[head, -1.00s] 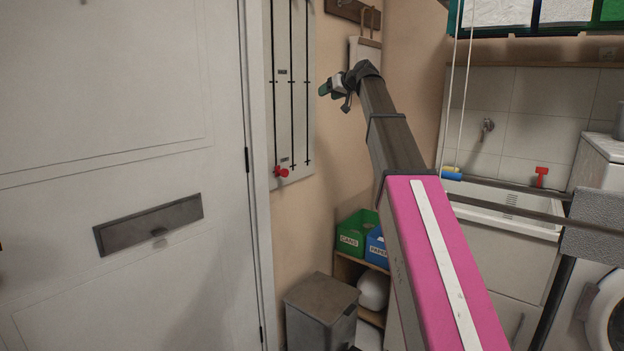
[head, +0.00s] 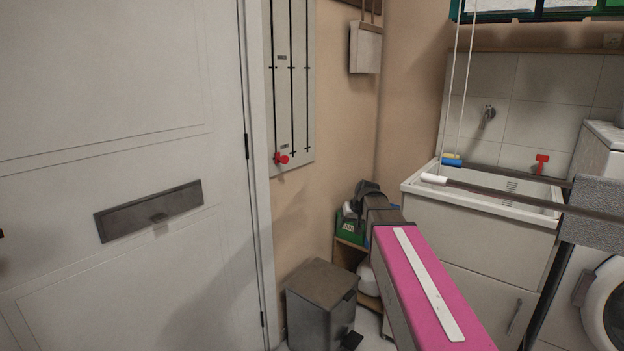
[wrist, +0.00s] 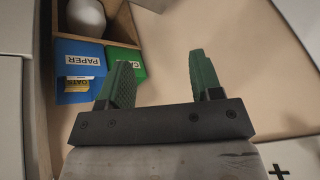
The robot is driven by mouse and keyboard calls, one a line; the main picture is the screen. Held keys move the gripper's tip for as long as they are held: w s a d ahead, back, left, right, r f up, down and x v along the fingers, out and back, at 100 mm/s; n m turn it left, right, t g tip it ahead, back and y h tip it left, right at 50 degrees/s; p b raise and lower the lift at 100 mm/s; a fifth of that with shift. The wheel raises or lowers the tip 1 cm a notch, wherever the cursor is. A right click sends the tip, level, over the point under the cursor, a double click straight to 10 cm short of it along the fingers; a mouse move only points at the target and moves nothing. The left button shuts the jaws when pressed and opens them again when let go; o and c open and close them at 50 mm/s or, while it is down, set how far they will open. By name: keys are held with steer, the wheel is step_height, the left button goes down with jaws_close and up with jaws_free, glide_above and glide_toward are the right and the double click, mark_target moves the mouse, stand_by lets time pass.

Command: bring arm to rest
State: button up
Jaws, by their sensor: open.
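My arm, with its pink link, reaches forward and low in the head view. My gripper (wrist: 157,82) shows in the wrist view with its two green fingers apart and nothing between them. Beyond the fingers is a bare beige wall surface (wrist: 165,35). In the head view the gripper end is mostly hidden behind my arm's dark wrist, in front of the shelf with the bins.
A green bin (head: 349,230) and a blue PAPER bin (wrist: 78,62) sit on a wooden shelf (wrist: 122,22) close to my gripper. A grey pedal bin (head: 320,300) stands left of it. A white sink (head: 480,205) is to the right, a white door (head: 120,120) to the left.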

steer(key=s+d+f+g+h, duration=0.1)
steer(key=s+d+f+g, duration=0.1)
steer(key=s+f, duration=0.7)
steer(key=s+d+f+m+g+h, duration=0.1)
steer(key=s+d+f+g+h, duration=0.1)
steer(key=s+f, duration=0.7)
steer(key=s+d, duration=0.1)
steer(key=s, duration=0.3)
steer(key=shift+s+f+m, duration=0.15)
steer(key=shift+f+m, duration=0.15)
steer(key=shift+f, duration=0.05)
steer(key=shift+d, duration=0.1)
stand_by(0.5)
